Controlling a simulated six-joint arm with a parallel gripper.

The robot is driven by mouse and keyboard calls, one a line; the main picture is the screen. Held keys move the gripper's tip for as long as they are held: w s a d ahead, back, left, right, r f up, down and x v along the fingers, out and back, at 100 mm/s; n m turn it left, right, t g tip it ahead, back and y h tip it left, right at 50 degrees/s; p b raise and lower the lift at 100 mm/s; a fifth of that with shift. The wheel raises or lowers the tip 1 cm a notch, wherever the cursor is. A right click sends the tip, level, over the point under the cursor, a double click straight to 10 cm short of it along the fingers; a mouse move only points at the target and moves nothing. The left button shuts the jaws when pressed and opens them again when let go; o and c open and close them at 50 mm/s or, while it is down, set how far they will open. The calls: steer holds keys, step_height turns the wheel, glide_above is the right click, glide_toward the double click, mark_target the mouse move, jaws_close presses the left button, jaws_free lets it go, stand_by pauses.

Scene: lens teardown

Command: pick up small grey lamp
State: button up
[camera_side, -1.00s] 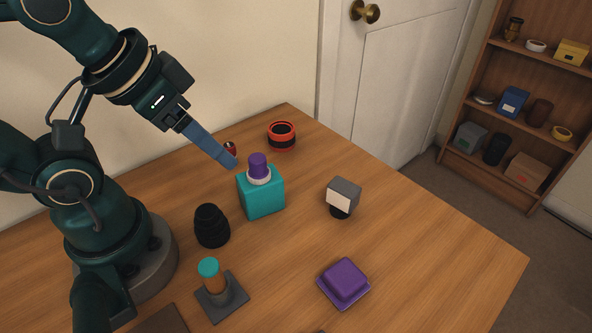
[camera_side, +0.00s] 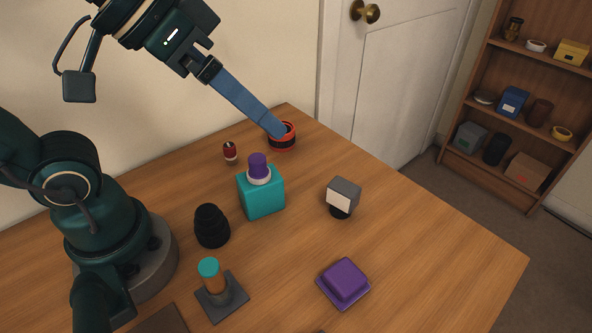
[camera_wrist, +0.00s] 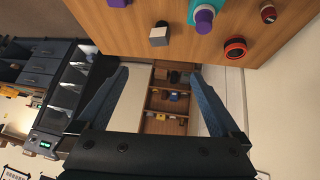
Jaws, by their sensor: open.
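The small grey lamp (camera_side: 344,193) stands on the right half of the wooden table, a grey box head with a pale front panel on a dark round foot. It also shows in the wrist view (camera_wrist: 159,34), near the top centre. My gripper (camera_side: 278,131) is high at the back of the table, up and left of the lamp in the side view, apart from it. In the wrist view its two blue fingers (camera_wrist: 160,80) are spread wide with nothing between them.
A teal box with a purple knob (camera_side: 262,196) stands left of the lamp. A red-and-black ring (camera_side: 282,141) lies behind, partly covered by my fingertips in the side view. A purple block (camera_side: 344,281) lies in front. A black stacked piece (camera_side: 211,226) is further left. Table between is clear.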

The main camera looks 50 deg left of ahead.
steer(key=w+d+r+m+t+h, duration=0.1)
steer(key=w+d+r+t+h, duration=0.2)
steer(key=w+d, duration=0.4)
steer(key=n+t+y, duration=0.4)
steer(key=n+y, duration=0.1)
steer(key=y, duration=0.3)
glide_above(339, 192)
step_height(339, 192, down, 5)
step_height(339, 192, down, 17)
steer(key=shift+r, duration=0.2)
steer(key=shift+x, duration=2.45)
steer(key=shift+f, duration=0.1)
jaws_close()
